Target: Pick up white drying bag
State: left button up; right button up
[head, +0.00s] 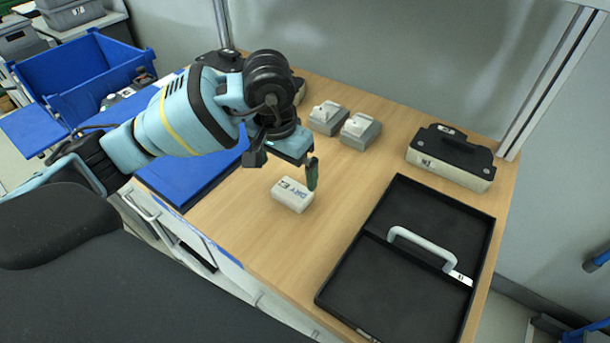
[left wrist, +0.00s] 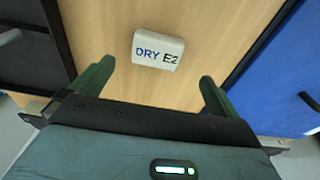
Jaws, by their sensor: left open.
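The white drying bag (head: 292,194), printed "DRY E2", lies flat on the wooden table near its front edge. In the left wrist view the bag (left wrist: 158,48) lies beyond the fingertips, a little left of centre between the two green fingers. My left gripper (head: 284,168) is above the bag, apart from it, pointing down. It also shows in the left wrist view (left wrist: 155,72), open and empty. One finger is partly hidden in the head view. My right gripper is not in view.
A black tray with a grey handle (head: 405,285) lies right of the bag. Two grey-white blocks (head: 343,124) and a black-and-cream case (head: 451,157) stand behind. A blue mat (head: 200,168) lies left. A blue crate (head: 80,76) stands far left. Bare wood surrounds the bag.

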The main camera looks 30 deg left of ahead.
aim_at(292, 190)
pick_arm(q)
jog(key=shift+w, duration=0.25)
jog(key=shift+s+f, duration=0.2)
jog(key=shift+s, duration=0.05)
jog(key=shift+w+f, duration=0.1)
jog(key=shift+f, duration=0.8)
jog(key=shift+w+f, duration=0.1)
jog(key=shift+f, duration=0.05)
jog(key=shift+d+f, duration=0.1)
jog(key=shift+f, duration=0.2)
jog(key=f, duration=0.3)
jog(key=shift+w+d+f+p, duration=0.15)
jog(key=shift+d+p, duration=0.1)
jog(key=shift+p, duration=0.15)
jog(key=shift+w+f, duration=0.1)
jog(key=shift+f, duration=0.5)
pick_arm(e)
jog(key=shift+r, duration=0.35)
